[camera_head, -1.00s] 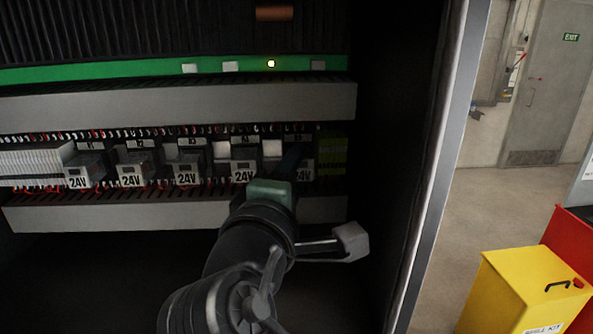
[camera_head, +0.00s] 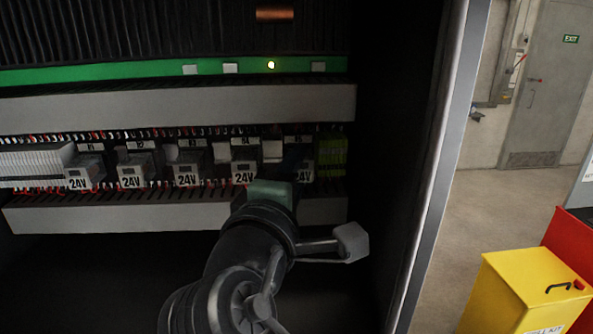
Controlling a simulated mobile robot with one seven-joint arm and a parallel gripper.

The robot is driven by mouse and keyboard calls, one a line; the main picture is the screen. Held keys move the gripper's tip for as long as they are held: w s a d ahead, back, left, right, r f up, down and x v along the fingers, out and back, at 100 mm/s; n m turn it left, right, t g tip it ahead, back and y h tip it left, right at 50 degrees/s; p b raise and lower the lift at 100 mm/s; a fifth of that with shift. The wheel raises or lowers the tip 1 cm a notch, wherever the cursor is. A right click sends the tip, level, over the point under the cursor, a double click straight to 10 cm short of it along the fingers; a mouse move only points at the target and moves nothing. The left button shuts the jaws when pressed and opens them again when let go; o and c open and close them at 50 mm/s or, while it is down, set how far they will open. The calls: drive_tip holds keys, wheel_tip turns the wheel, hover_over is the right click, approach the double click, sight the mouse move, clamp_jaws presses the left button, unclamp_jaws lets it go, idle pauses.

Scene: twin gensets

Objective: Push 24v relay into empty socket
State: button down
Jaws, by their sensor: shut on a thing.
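Several grey relays marked 24V stand in a row on the rail inside the dark cabinet, such as the left one (camera_head: 84,174), the second (camera_head: 135,170), the third (camera_head: 187,172) and the fourth (camera_head: 243,170). The rightmost 24V relay (camera_head: 304,174) is partly hidden behind my gripper (camera_head: 288,168). My gripper is at the right end of the row, its dark fingers against this relay. It is shut on the relay, though the fingers hide most of the contact. The socket behind that relay is hidden, so I cannot tell how deep it sits.
Grey wire ducts run above (camera_head: 180,107) and below (camera_head: 120,217) the row. A yellow-green terminal block (camera_head: 332,157) stands close right of my gripper. White terminals (camera_head: 38,164) are at the left. The cabinet's right edge (camera_head: 445,170) borders open floor with a yellow bin (camera_head: 520,290).

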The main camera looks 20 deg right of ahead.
drive_tip(key=shift+w, duration=0.1)
drive_tip(key=shift+c, duration=1.9)
unclamp_jaws()
drive_tip(key=b+v, duration=0.4)
drive_tip(key=v, duration=0.9)
drive_tip(key=w+a+r+m+t+y+b, duration=0.1)
drive_tip(key=a+r+m+t+y, duration=0.5)
drive_tip(key=r, duration=0.4)
drive_tip(key=s+r+m+t+y, duration=0.2)
drive_tip(key=s+r+m+t, duration=0.2)
drive_tip(key=r+m+t, duration=0.1)
drive_tip(key=shift+s+r+m+t+y, duration=0.3)
drive_tip(key=shift+m+y, duration=0.1)
drive_tip(key=shift+m, duration=0.1)
